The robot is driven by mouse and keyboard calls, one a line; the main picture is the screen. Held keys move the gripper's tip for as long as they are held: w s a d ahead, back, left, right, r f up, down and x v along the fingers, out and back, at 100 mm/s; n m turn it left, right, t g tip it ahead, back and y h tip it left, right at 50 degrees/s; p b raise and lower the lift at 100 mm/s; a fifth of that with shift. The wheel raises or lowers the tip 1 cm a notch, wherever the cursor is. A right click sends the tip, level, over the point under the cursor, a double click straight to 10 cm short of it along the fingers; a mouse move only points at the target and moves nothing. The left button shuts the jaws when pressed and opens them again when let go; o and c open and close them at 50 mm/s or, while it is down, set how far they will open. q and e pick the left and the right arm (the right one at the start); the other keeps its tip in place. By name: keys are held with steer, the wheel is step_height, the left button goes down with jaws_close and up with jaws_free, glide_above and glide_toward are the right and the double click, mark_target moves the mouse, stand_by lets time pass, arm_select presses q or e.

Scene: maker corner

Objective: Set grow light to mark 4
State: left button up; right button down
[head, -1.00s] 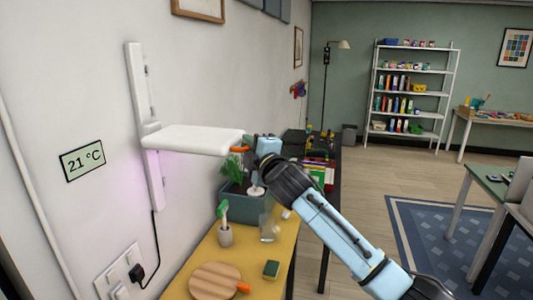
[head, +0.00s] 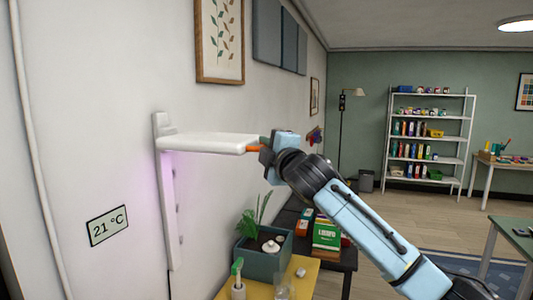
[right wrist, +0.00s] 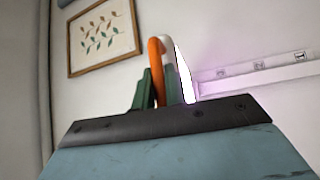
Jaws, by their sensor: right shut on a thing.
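The grow light (head: 208,143) is a flat white panel on a white vertical wall rail (head: 167,215). It sits near the top of the rail, with a pinkish glow below it. An orange handle (head: 254,149) is at its outer end and also shows in the right wrist view (right wrist: 157,58). My right gripper (head: 266,150) is shut on this handle, with dark green fingers beside it in the right wrist view. Small marks show on the rail (right wrist: 280,74) there, but I cannot tell which one the light is at. My left gripper is not in view.
Below stands a blue-grey planter (head: 262,262) with green plants, on a yellow table (head: 308,283). A dark table (head: 345,258) behind it holds boxes. A framed leaf picture (head: 220,42) hangs above the light. Open floor lies to the right.

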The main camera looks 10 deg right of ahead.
steer(key=shift+r, duration=0.45)
steer(key=c, duration=1.7)
jaws_free()
steer(key=shift+f, duration=0.1)
steer(key=shift+s+f, duration=0.1)
steer(key=shift+s+d, duration=0.15)
steer(key=shift+s, duration=0.05)
steer(key=b+v, duration=0.4)
steer(key=v, duration=0.8)
steer(key=shift+s+d+f, duration=0.1)
steer(key=shift+s+f, duration=0.05)
steer(key=shift+s, duration=0.2)
